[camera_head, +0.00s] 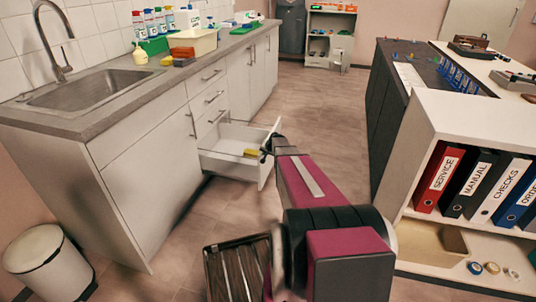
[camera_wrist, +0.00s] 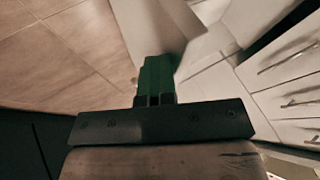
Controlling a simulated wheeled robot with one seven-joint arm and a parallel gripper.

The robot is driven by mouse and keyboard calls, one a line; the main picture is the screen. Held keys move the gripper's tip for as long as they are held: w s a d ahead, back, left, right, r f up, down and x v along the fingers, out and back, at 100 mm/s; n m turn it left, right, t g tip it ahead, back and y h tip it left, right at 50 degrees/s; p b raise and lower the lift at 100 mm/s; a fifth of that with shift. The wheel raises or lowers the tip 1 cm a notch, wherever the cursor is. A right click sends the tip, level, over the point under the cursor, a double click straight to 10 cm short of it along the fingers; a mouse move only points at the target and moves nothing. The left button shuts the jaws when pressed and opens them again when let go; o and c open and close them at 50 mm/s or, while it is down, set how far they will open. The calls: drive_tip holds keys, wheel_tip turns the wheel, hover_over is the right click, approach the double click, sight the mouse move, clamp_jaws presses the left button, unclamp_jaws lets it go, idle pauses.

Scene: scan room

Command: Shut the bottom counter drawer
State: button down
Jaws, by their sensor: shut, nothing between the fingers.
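The bottom counter drawer (camera_head: 225,138) is pulled out from the white counter in the head view. It is white inside and holds a small yellow item (camera_head: 250,153). Its front panel (camera_head: 264,176) faces right, toward the aisle. My gripper (camera_head: 266,146) is at the upper part of this panel; the arm hides part of it, and I cannot tell whether it touches. In the wrist view my gripper's green fingers (camera_wrist: 160,72) are together and empty. A pale panel, apparently the drawer front (camera_wrist: 205,50), is close beside their tips.
The drawers above (camera_head: 208,97) are shut. The counter (camera_head: 130,92) has a sink (camera_head: 85,80) and a cream bin (camera_head: 193,41). A binder shelf (camera_head: 420,150) stands on the right, a white waste bin (camera_head: 48,262) at lower left. The tiled aisle beyond is clear.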

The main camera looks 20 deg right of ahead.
drive_tip(key=w+a, duration=0.6)
drive_tip(key=a, duration=0.4)
drive_tip(key=w+a, duration=0.7)
drive_tip(key=a, duration=0.3)
drive_tip(key=w+a, duration=0.7)
drive_tip(key=a, duration=0.3)
drive_tip(key=shift+w+a, duration=0.15)
drive_tip(key=shift+w, duration=0.05)
drive_tip(key=shift+s, duration=0.1)
